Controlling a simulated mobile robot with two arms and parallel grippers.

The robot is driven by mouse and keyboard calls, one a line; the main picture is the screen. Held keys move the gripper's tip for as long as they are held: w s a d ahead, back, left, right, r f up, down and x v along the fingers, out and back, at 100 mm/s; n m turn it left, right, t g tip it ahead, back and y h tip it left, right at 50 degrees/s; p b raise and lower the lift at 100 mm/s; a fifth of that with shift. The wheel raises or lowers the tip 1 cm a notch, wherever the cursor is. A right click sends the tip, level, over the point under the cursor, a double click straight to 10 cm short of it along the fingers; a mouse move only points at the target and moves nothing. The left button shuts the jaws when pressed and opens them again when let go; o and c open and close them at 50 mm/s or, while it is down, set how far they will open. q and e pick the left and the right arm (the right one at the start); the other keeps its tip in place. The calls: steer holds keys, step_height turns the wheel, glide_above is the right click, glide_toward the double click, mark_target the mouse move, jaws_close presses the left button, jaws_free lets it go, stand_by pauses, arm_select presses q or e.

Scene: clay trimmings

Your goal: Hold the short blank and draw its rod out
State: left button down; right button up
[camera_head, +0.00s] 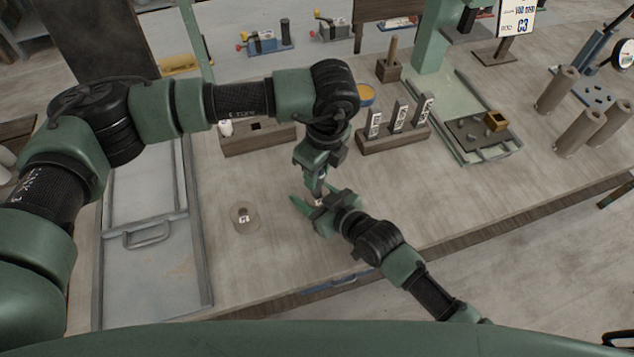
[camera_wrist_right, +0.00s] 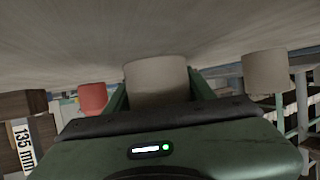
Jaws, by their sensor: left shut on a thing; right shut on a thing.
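My right gripper (camera_head: 317,204) is shut around a grey clay cylinder, the blank (camera_wrist_right: 155,80), near the front of the table. In the right wrist view the blank sits between the two green fingers; in the head view only a small pale part shows between the grippers. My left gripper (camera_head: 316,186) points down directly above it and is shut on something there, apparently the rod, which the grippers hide. A second grey cylinder (camera_head: 243,219) with a white label stands apart to the left; a grey cylinder, likely the same one, shows in the right wrist view (camera_wrist_right: 267,70).
A tray (camera_head: 480,145) and tall brown cylinders (camera_head: 582,122) are further right. A red cylinder (camera_wrist_right: 92,97) shows in the wrist view.

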arm_select(q)
step_height(320, 180, up, 5)
steer(key=shift+f, duration=0.15)
arm_select(e)
steer(key=o, duration=1.7)
steer(key=v, duration=1.2)
steer(key=shift+d, duration=0.1)
steer(key=shift+s+f, duration=0.1)
